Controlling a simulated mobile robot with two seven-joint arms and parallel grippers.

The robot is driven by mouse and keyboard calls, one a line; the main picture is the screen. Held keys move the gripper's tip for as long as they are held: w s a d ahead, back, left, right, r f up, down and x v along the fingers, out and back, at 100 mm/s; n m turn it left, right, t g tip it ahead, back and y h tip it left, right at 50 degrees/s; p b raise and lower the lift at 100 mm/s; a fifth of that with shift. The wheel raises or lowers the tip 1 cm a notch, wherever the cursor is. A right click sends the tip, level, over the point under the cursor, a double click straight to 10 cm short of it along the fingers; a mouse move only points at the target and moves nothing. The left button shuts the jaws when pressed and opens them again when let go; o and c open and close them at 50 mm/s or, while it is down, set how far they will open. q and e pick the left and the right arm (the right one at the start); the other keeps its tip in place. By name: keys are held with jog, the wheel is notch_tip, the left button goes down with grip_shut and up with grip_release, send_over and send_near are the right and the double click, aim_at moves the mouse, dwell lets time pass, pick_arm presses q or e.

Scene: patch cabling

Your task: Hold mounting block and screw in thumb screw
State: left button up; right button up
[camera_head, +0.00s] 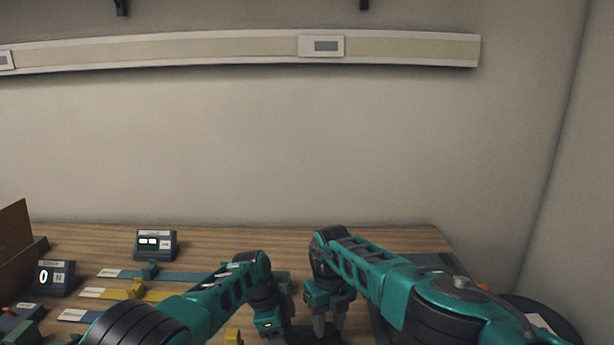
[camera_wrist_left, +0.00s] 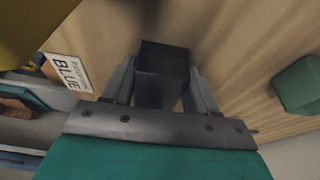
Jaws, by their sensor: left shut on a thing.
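A dark block, seemingly the mounting block (camera_wrist_left: 161,82), sits between the two fingers of my left gripper (camera_wrist_left: 160,88) in the left wrist view. The fingers press on its two sides. In the head view my left gripper (camera_head: 275,338) is low in the middle, its fingertips partly cut off by the bottom edge. My right gripper (camera_head: 329,326) is just to the right of it, pointing down, with a gap between its fingers. Nothing is visible between them. I cannot make out the thumb screw in either view.
The wooden table (camera_head: 215,240) holds coloured strips with labels on the left, among them a yellow strip (camera_head: 125,294). A small display box (camera_head: 156,244) stands behind them. A green block (camera_wrist_left: 299,84) and a "BLUE" label (camera_wrist_left: 68,72) show in the left wrist view.

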jog(key=n, duration=1.1)
jog(key=shift+d, duration=0.1)
jog(key=n, duration=0.3)
jog(key=shift+n, duration=0.3)
jog(key=n, duration=0.6)
jog(key=shift+n, duration=0.4)
jog(key=n, duration=0.6)
jog(key=shift+c, duration=0.3)
jog(key=shift+d, duration=0.1)
grip_shut()
jog(key=m, duration=0.5)
